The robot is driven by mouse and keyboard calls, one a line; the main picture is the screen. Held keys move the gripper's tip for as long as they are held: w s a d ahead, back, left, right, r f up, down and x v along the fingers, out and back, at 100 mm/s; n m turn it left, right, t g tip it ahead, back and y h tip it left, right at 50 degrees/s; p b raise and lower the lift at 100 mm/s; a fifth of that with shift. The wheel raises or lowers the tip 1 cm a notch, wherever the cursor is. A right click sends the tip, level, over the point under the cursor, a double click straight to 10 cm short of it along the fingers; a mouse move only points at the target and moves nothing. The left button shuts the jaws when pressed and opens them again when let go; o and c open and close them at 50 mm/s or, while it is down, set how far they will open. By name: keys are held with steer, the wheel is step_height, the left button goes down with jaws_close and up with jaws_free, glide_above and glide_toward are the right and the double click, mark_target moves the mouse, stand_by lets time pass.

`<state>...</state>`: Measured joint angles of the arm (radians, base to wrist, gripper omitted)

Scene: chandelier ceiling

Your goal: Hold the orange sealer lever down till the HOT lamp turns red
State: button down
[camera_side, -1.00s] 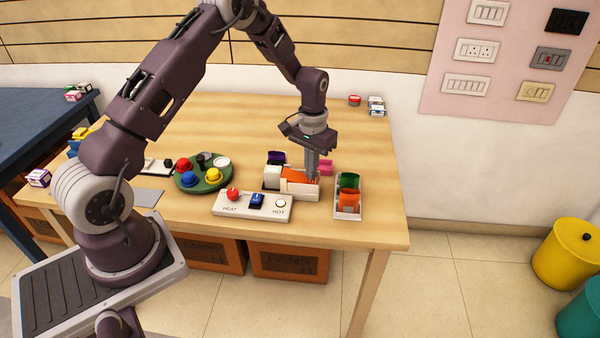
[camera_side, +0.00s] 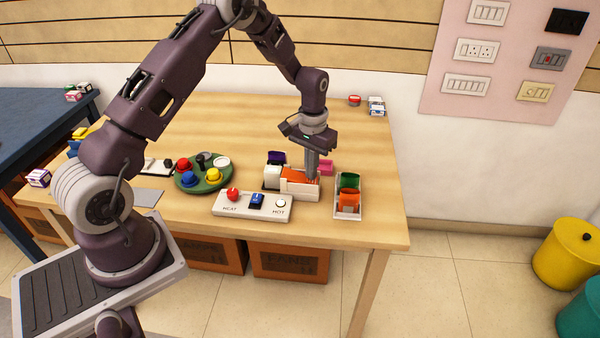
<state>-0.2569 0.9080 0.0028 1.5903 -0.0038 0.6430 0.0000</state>
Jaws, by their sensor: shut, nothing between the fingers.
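The sealer (camera_side: 302,194) is a white unit on the table, and its orange lever (camera_side: 294,177) shows on top. My gripper (camera_side: 313,180) is shut and empty, pointing down with its fingertips at the right end of the orange lever. They look to be in contact with it, but the exact contact is too small to tell. In front of the sealer is a white control panel (camera_side: 240,207) marked HEAT and HOT. It has a red knob (camera_side: 233,194), a blue switch (camera_side: 257,199) and the HOT lamp (camera_side: 281,203), which looks white.
A white tray (camera_side: 348,215) with green and orange items stands right of the sealer. A green round board (camera_side: 213,182) with coloured knobs lies to the left. Pink (camera_side: 326,168) and purple (camera_side: 276,157) items sit behind. The table's back middle is clear.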

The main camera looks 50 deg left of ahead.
step_height(320, 180, up, 8)
steer(key=shift+w+d+r, duration=0.2)
steer(key=shift+w+r, duration=0.05)
stand_by(0.8)
steer(key=s+d+r+m+t, duration=0.1)
steer(key=s+d+r, duration=0.3)
steer(key=s+r, duration=0.4)
steer(key=s+d+r+m+t, duration=0.15)
steer(key=s+d+r, duration=0.3)
steer(key=r, duration=0.55)
steer(key=s+d+t, duration=0.2)
steer(key=s+t, duration=0.1)
steer(key=s, duration=1.5)
steer(key=shift+d+r, duration=0.15)
steer(key=shift+d, duration=0.2)
